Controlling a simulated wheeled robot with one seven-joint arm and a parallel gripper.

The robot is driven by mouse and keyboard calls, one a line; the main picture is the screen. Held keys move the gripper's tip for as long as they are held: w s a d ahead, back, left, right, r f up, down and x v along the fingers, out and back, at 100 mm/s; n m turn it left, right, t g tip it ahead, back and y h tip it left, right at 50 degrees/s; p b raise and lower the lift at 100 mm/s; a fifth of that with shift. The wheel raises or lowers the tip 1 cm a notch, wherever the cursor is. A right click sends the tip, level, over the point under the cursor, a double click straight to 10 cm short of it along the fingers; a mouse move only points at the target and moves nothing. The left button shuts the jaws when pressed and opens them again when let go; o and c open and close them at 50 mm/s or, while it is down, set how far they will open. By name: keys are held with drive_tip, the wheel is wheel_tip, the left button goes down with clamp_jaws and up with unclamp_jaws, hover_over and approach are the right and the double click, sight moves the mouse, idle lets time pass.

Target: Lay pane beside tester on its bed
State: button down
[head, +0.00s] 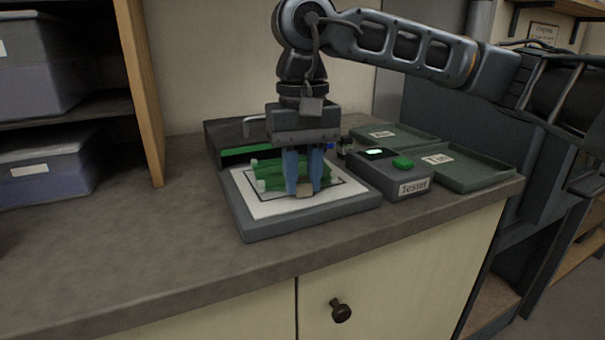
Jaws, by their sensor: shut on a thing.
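The tester (399,177) is a dark grey box with a "Tester" label, a lit display and a green button. Left of it lies a grey bed (246,226) with a white sheet and a black outline. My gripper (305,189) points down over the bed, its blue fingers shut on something. Green pieces with pale ends (265,174) show behind and beside the fingers. The fingers partly hide them, and contact with the sheet is unclear.
A dark open box (225,139) stands behind the bed. Two green labelled trays lie to the right, one at the back (396,137) and one in front (467,170). The counter (110,255) is clear at left.

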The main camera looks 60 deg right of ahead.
drive_tip(key=shift+f+b, duration=0.2)
drive_tip(key=shift+b, duration=0.2)
idle(0.4)
drive_tip(key=c, duration=0.8)
unclamp_jaws()
drive_tip(key=shift+r, duration=3.95)
